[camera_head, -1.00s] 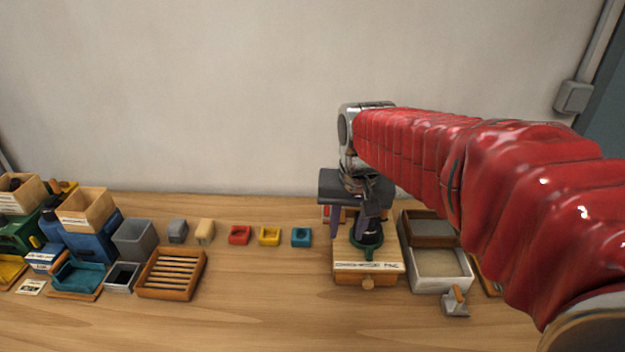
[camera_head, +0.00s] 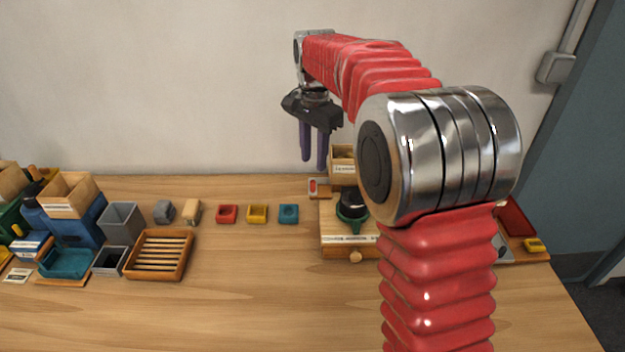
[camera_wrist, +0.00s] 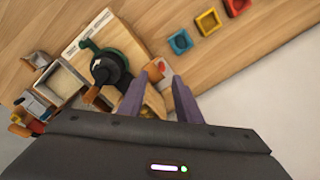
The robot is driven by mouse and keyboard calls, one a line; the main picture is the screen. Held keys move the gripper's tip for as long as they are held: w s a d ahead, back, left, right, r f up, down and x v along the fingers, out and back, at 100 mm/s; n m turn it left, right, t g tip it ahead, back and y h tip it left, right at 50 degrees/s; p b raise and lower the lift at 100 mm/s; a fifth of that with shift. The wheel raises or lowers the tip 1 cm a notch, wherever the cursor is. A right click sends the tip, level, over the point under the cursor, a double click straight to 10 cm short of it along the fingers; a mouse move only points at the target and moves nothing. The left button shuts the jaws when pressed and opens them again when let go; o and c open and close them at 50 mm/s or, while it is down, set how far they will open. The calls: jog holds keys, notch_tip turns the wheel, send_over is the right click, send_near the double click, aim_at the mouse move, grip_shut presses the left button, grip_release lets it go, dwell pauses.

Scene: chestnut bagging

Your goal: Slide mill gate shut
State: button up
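The mill is a pale wooden box (camera_head: 335,241) with a green and black crank part (camera_head: 352,208) on top and a wooden knob at its front. My arm hides its right side in the head view. A small grey-and-red piece (camera_head: 319,187) lies at its back left; I cannot tell whether it is the gate. The mill also shows in the wrist view (camera_wrist: 113,48), with the red-and-white piece (camera_wrist: 165,69) near my fingertips. My gripper (camera_head: 313,166) is raised behind the mill and to its left. Its two purple fingers are apart with nothing between them (camera_wrist: 161,77).
Red (camera_head: 227,214), yellow (camera_head: 257,214) and teal (camera_head: 288,214) small blocks stand in a row left of the mill. A slatted wooden tray (camera_head: 159,256) and several bins lie farther left. The front of the table is clear. A wall stands behind.

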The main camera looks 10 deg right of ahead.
aim_at(313, 181)
jog(key=shift+w+r+m+g, duration=0.1)
jog(key=shift+w+r+m, duration=0.05)
jog(key=shift+r+m, duration=0.9)
jog(key=shift+w+r+m+g, duration=0.15)
jog(key=shift+r+m, duration=0.5)
jog(key=shift+m, duration=0.75)
jog(key=shift+w+r+m+g, duration=0.1)
jog(key=shift+w+r+m, duration=0.05)
jog(key=shift+r+m, duration=0.9)
jog(key=shift+f, duration=0.3)
notch_tip(313, 181, down, 14)
jog(key=shift+r, duration=0.15)
grip_shut()
